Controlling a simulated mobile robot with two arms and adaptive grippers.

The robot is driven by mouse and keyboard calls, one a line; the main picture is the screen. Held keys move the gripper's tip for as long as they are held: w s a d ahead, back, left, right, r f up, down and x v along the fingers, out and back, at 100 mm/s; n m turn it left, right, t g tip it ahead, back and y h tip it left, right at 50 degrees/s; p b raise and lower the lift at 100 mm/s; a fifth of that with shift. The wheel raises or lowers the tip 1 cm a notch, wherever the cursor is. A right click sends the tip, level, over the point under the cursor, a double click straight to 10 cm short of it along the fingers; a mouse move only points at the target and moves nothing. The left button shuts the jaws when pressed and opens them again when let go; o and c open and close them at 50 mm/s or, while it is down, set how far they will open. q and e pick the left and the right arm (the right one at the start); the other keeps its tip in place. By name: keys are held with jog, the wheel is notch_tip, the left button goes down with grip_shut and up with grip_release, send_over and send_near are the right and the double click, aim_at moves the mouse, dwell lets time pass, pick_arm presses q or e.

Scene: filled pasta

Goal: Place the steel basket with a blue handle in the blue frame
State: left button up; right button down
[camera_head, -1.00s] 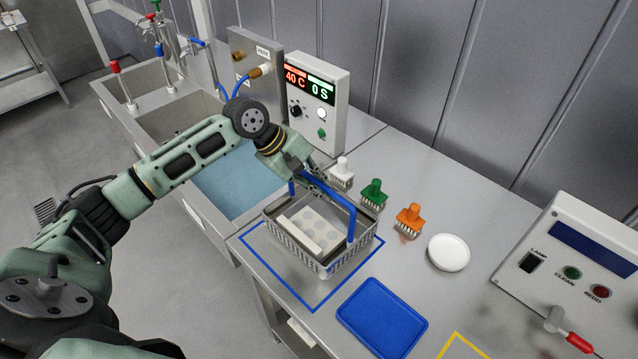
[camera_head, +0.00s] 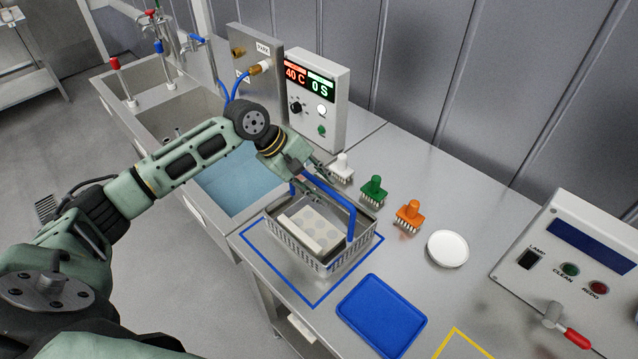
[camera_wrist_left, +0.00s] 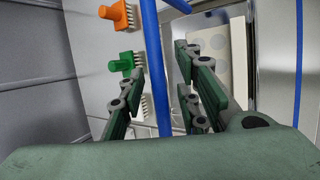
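The steel basket (camera_head: 340,262) stands on the counter, seemingly within the blue frame (camera_head: 277,276), a painted outline whose far side it hides. It appears to rest on the surface. Its blue handle (camera_head: 351,221) stands up over it, and a white slab with round marks (camera_head: 308,232) lies inside. My left gripper (camera_head: 311,170) is at the far upper end of the handle. In the left wrist view its fingers (camera_wrist_left: 160,95) are apart, with a blue bar of the handle (camera_wrist_left: 152,50) between them, and the basket's rim and slab show at right. My right gripper is not in view.
White (camera_head: 341,166), green (camera_head: 373,189) and orange (camera_head: 409,214) brushes stand beside the basket. A white dish (camera_head: 447,248) and blue tray (camera_head: 381,315) lie to the right. The water sink (camera_head: 235,180) and control box (camera_head: 318,95) are behind left.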

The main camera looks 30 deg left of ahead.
pick_arm(q)
jog(key=b+v, duration=0.2)
jog(key=v, duration=1)
